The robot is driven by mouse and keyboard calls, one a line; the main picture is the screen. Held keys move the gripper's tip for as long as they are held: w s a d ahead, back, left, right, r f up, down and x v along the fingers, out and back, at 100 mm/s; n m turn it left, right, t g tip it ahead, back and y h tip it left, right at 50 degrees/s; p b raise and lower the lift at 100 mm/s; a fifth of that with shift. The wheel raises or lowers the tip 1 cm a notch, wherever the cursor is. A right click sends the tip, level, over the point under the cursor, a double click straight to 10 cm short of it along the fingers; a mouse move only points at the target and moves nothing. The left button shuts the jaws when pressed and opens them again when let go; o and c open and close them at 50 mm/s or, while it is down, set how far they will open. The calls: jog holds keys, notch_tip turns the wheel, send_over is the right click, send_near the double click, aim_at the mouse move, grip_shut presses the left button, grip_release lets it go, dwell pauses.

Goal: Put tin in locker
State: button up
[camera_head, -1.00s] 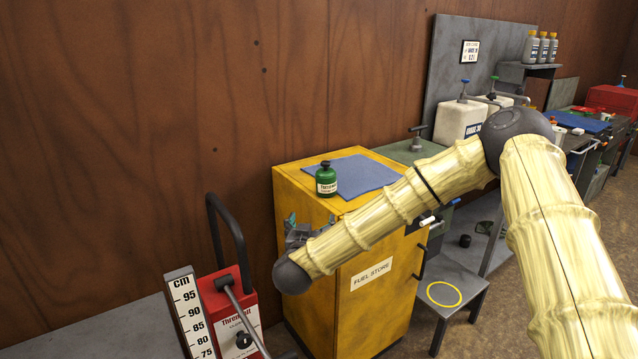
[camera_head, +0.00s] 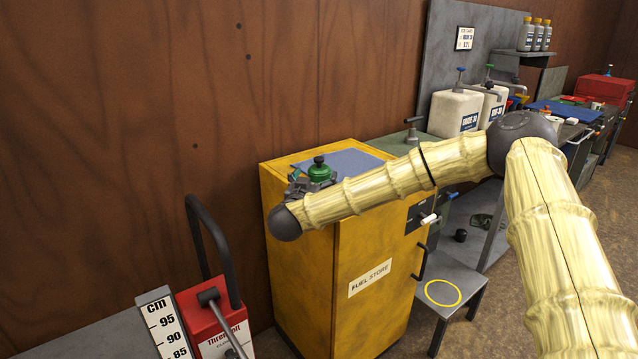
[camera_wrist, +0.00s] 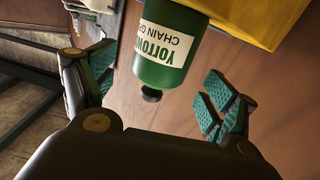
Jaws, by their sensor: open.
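The green tin (camera_head: 319,172) with a dark cap stands on top of the yellow locker marked FUEL STORE (camera_head: 350,300); my forearm hides its lower part. In the wrist view the tin (camera_wrist: 165,55) appears upside down, with a cream label reading in part "CHAIN G". My gripper (camera_head: 298,188) is at the locker's top left, close to the tin and partly behind my arm. In the wrist view my gripper (camera_wrist: 163,86) is open, its teal pads apart on either side of the tin's capped end, with gaps showing. The locker's door looks shut, with a dark handle (camera_head: 420,262).
A blue-grey cloth (camera_head: 345,160) lies on the locker top. A red unit (camera_head: 215,318) with a black hoop handle and a cm scale (camera_head: 166,326) stands at front left. A low grey stool with a yellow ring (camera_head: 443,293) stands right of the locker.

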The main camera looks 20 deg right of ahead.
jog(key=shift+w+d, duration=0.35)
jog(key=shift+w, duration=0.2)
jog(key=shift+w+d+r+p, duration=0.1)
jog(key=shift+w+d+p, duration=0.15)
jog(key=shift+p, duration=0.05)
jog(key=shift+x, duration=1.35)
jog(key=shift+s, duration=0.1)
jog(key=c, duration=1.2)
jog(key=shift+a, duration=0.1)
jog(key=c, duration=0.4)
jog(key=shift+o, duration=0.2)
jog(key=shift+r, duration=0.1)
jog(key=shift+r, duration=0.1)
